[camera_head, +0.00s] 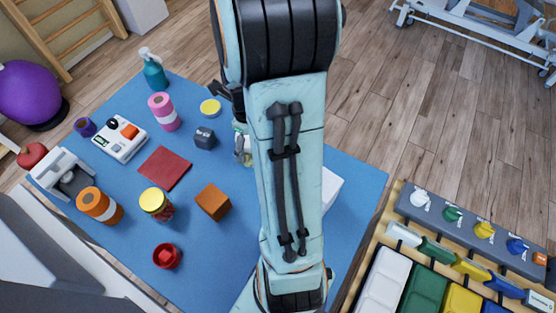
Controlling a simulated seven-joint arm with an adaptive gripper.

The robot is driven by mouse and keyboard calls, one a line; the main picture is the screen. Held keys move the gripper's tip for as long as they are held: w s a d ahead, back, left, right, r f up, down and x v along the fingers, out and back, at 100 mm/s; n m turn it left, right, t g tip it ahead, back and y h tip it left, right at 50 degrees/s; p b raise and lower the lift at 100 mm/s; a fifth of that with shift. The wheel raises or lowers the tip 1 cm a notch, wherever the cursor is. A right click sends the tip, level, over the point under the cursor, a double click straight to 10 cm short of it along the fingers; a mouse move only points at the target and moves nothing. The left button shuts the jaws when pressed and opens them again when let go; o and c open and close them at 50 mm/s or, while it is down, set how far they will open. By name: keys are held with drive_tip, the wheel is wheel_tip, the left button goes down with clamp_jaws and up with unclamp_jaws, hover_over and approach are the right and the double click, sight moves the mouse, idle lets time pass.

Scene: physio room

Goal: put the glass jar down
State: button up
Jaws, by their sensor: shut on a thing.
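I cannot tell whether this jar touches the table. A second jar (156,204), with a yellow lid and red contents, stands on the table to the left. A loose yellow disc like a lid (210,107) lies near the far edge, left of my gripper.
A dark grey cube (204,138) sits close left of the held jar. A white box (331,190) shows right of my arm. The table's right front is bare.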

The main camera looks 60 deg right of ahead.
drive_tip(key=shift+s+a+r+n, duration=0.2)
drive_tip(key=shift+r+n, duration=0.05)
drive_tip(key=shift+n, duration=0.05)
drive_tip(key=s+d+r+m, duration=0.1)
drive_tip(key=s+r, duration=0.4)
drive_tip(key=s, duration=0.3)
drive_tip(key=s+d+r, duration=0.1)
drive_tip(key=s+r, duration=0.4)
drive_tip(key=s, duration=0.3)
drive_tip(key=f, duration=0.7)
drive_tip(key=shift+w+d+f, duration=0.2)
drive_tip(key=shift+f, duration=0.2)
drive_tip(key=shift+f, duration=0.2)
drive_tip(key=o, duration=1.2)
